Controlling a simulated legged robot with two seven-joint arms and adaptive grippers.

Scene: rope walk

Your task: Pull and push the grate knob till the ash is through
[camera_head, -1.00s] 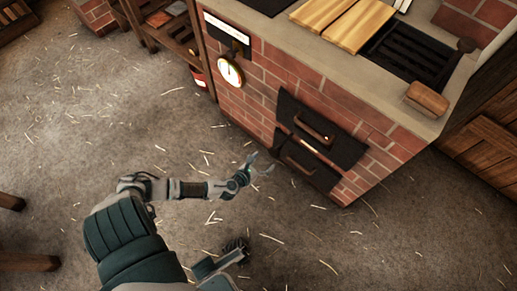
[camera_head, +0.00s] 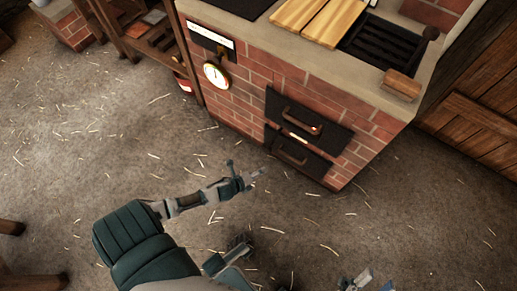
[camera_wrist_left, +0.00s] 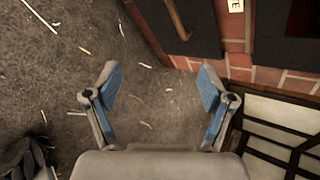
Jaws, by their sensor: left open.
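The brick stove front (camera_head: 245,95) carries two black doors with bar handles, an upper door (camera_head: 330,132) and a lower one (camera_head: 312,165). A small dark round knob (camera_head: 432,33) stands by the black grate (camera_head: 385,47) on top; I cannot tell if it is the grate knob. I cannot make out any ash. My left gripper (camera_head: 254,175) is open and empty, left of the lower door and apart from it. Its two blue-padded fingers are wide apart in the left wrist view (camera_wrist_left: 158,85). My right gripper (camera_head: 372,280) is at the bottom edge, partly cut off, its fingers apart and empty.
A round gauge (camera_head: 216,75) hangs on the stove's left part. Wooden boards (camera_head: 318,20) and a wooden block (camera_head: 402,84) lie on top. A wooden shelf (camera_head: 150,45) stands left. The straw-strewn floor (camera_head: 110,130) before the stove is open.

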